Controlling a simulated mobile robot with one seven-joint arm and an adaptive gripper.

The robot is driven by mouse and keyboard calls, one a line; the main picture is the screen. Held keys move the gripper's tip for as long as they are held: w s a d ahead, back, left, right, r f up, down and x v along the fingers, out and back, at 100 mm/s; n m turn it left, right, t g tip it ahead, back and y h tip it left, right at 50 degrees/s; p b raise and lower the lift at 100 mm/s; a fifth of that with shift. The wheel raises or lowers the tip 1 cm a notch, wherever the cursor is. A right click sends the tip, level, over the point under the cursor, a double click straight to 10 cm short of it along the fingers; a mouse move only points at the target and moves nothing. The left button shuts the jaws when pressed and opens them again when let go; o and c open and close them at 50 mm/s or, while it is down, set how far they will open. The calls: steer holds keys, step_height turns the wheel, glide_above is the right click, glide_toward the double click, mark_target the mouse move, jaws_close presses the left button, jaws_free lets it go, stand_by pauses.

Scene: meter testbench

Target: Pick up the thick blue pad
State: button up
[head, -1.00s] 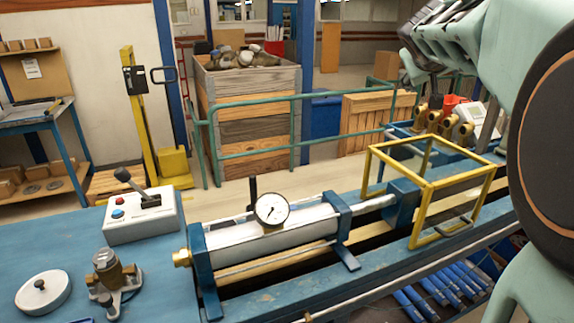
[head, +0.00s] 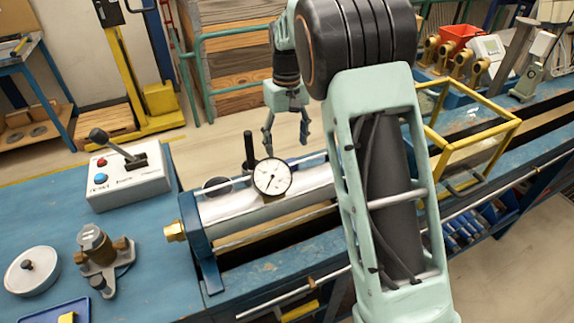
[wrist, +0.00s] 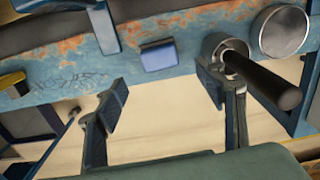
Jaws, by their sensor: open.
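A small blue block (wrist: 158,55), which looks like the thick blue pad, lies on the worn blue bench edge (wrist: 65,75) in the wrist view. In the wrist view my gripper (wrist: 163,92) is open and empty. Its two fingers are spread to either side of the block's position, apart from it.
A dark rod (wrist: 262,80) stands close by the right finger, beside a round metal disc (wrist: 282,32). The metal cylinder (head: 235,207) with a dial gauge (head: 272,177) lies in front of my gripper. A yellow frame (head: 480,135) stands to the right.

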mark_target(288, 160)
step_height(288, 160, down, 2)
steer(key=f, duration=0.2)
steer(key=s+f, duration=0.1)
steer(key=f, duration=0.1)
steer(key=shift+d, duration=0.1)
steer(key=shift+w+f, duration=0.1)
steer(key=shift+f, duration=0.55)
steer(key=shift+c, duration=0.7)
steer(key=c, duration=1.2)
step_height(288, 160, up, 10)
steer(key=shift+r, duration=0.1)
